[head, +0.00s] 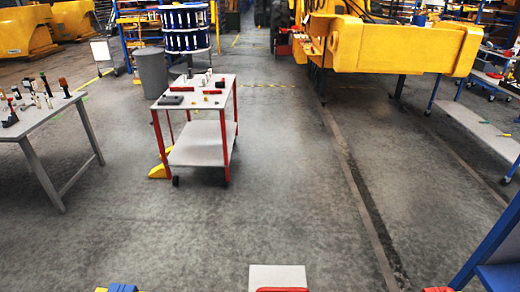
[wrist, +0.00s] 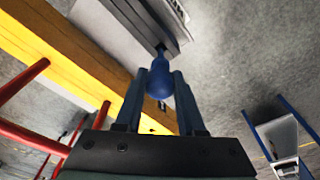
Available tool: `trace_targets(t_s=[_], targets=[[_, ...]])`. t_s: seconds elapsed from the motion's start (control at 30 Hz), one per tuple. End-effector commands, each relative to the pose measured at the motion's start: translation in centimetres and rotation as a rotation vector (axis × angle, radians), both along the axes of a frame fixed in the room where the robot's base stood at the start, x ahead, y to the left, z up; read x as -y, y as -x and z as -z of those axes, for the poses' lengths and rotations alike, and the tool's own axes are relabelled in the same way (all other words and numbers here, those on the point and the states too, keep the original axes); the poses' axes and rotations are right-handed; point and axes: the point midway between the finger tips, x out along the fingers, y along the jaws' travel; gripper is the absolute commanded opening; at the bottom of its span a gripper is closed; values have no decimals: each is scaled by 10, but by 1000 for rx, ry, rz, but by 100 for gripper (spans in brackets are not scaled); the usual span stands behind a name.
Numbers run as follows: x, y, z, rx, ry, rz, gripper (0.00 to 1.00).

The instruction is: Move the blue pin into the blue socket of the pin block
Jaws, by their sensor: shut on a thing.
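In the wrist view, my gripper (wrist: 161,80) is shut on the blue pin (wrist: 160,76), whose rounded bulb sits between the two fingertips. Its narrower neck points up the picture towards a dark strip on a grey slab-like thing; I cannot tell whether they touch. I cannot make out the pin block or its blue socket for certain in either view. My gripper and the held pin do not show in the head view.
A red-legged cart (head: 201,150) carrying small items stands ahead. A grey table (head: 55,118) with several upright tools is at left. A grey bin (head: 152,72) stands behind. A large yellow casting (head: 405,46) is at back right. The middle floor is open.

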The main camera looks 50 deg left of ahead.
Motion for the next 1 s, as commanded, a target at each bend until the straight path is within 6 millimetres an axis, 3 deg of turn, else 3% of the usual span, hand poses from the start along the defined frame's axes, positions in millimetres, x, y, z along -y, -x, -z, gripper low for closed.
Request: trace_targets(t_s=[1.0], targets=[[0,0,49,1,-1,0,0]])
